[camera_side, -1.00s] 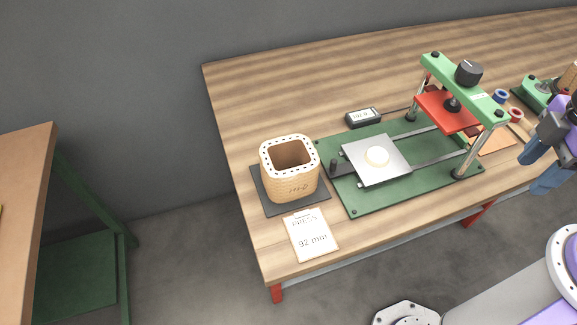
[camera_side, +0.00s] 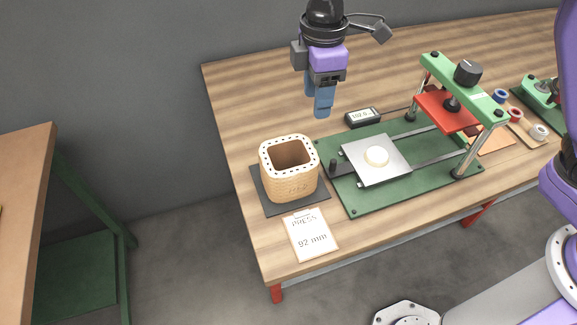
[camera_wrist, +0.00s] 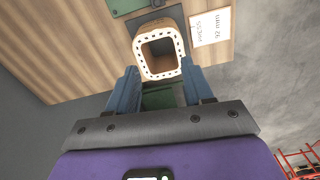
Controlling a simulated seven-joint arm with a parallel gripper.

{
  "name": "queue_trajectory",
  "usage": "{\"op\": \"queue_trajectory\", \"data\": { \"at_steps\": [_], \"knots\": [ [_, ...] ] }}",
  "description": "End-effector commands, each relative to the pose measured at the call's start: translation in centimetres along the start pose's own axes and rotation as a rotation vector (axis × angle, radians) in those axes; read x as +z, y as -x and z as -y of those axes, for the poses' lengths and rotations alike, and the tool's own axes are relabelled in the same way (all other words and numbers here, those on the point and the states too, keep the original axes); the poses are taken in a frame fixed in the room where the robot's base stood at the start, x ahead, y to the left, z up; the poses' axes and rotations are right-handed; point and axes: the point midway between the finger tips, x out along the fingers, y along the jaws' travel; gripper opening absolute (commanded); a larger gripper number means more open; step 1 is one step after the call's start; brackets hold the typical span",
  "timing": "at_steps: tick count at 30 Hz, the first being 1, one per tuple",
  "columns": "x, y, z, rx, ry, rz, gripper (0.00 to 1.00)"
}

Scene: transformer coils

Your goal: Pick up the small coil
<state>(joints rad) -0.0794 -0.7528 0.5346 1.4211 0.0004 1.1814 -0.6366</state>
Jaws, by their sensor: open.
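The small coil (camera_side: 289,172) is a tan, square-sided hollow coil with a pale dotted top rim. It stands upright on a dark mat (camera_side: 256,178) at the table's near left. My gripper (camera_side: 318,108) points down, open and empty, above the table and behind the coil in the side view. In the wrist view the coil (camera_wrist: 160,52) shows beyond the open fingers of my gripper (camera_wrist: 156,84), apart from them.
A green press (camera_side: 440,160) with a red plate (camera_side: 447,110) stands right of the coil. A small readout box (camera_side: 362,117) sits behind the press base. A card marked "PRESS 92 mm" (camera_side: 311,235) lies in front of the coil. The table's back left is clear.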

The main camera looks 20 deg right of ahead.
Motion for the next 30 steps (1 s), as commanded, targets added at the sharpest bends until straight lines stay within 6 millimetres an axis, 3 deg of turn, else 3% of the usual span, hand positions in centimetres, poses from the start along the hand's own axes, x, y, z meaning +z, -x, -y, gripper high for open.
{"op": "queue_trajectory", "data": {
  "at_steps": [3,9,17,30],
  "knots": [
    [-2.7,-1.2,-2.2,-0.003,0.042,0.004,0.51],
    [-5.0,-2.5,-4.5,-0.003,0.090,0.004,0.51],
    [-5.5,-4.3,-5.0,-0.006,0.104,0.007,0.51],
    [-5.4,-12.4,-5.0,-0.006,0.102,0.007,0.51]
  ]
}}
